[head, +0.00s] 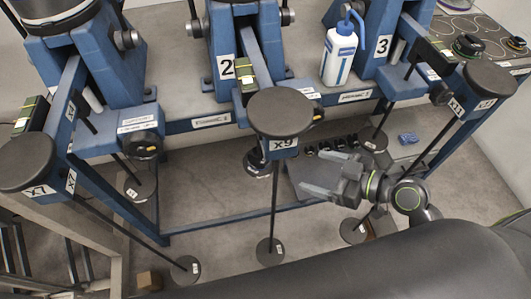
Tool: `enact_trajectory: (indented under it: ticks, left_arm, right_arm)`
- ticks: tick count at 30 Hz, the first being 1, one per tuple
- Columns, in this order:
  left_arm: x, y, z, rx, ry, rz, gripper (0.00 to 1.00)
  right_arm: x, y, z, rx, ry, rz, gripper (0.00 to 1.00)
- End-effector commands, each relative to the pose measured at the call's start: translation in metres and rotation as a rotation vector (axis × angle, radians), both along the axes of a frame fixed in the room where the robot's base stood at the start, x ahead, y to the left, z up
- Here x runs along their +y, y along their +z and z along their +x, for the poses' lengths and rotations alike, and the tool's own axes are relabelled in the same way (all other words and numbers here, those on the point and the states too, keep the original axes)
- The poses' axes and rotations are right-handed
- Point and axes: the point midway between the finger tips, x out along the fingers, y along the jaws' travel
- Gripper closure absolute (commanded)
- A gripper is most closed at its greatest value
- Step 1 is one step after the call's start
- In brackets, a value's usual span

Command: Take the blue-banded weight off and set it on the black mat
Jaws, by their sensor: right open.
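My right gripper (314,172) is open and empty, its fingers pointing left, right of the middle lever's hanging rod (274,200). Beneath it is a dark flat surface (293,165), probably the black mat, partly hidden by the gripper. Dark round weights (258,163) sit low behind the middle rod. A disc (270,251) is at the rod's foot. I cannot make out a blue band on any weight. My left gripper is not in view.
Blue lever frames marked 2 (227,67) and 3 (383,45) stand on a bench. Large dark discs top the levers marked X7 (26,162), X9 (280,112) and X11 (489,79). Several small black weights (325,149) stand behind the gripper. A white bottle (339,55) stands between frames.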

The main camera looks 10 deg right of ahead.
Motion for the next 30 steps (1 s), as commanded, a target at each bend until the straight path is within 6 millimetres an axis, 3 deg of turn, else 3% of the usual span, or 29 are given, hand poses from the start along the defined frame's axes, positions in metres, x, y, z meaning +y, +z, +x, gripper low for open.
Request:
enact_trajectory:
  ticks: [8,24,30]
  left_arm:
    - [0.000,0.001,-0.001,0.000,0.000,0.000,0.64]
    - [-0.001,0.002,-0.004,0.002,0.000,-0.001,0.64]
    - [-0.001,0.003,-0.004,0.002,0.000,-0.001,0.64]
  right_arm:
    - [0.019,-0.005,0.016,-0.008,0.007,0.007,0.20]
    - [0.074,-0.039,0.071,-0.005,0.007,0.005,0.20]
    - [0.082,-0.044,0.080,-0.006,0.007,0.002,0.20]
